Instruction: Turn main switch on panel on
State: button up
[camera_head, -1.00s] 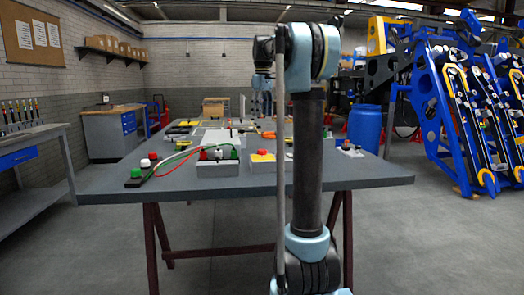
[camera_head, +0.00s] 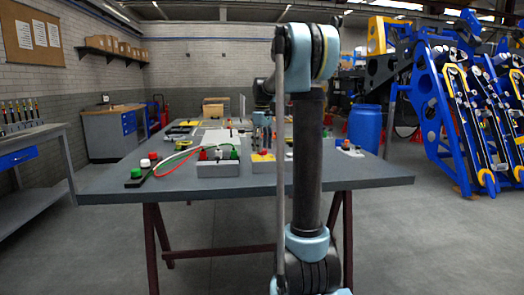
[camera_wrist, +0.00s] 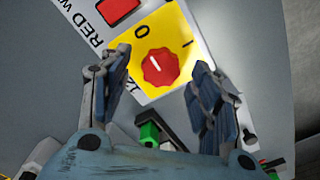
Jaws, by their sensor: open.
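The main switch is a red rotary knob (camera_wrist: 158,68) on a yellow plate (camera_wrist: 127,40) marked 0 and 1. Its white line points toward the 0. In the head view the yellow-topped switch box (camera_head: 262,157) stands near the front edge of the table, partly hidden by my gripper. My gripper (camera_wrist: 160,66) is open, with one finger on each side of the knob in the wrist view. I cannot tell whether the fingers touch it. In the head view my gripper (camera_head: 262,130) is right above the box.
The grey table (camera_head: 240,183) also holds a box with red, white and green buttons (camera_head: 217,168) to the left, joined by red and green cables. A small part with knobs (camera_head: 350,150) lies to the right. The table's front strip is clear.

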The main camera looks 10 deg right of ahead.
jog(key=shift+f, duration=0.75)
jog(key=shift+c, duration=0.2)
jog(key=c, duration=1)
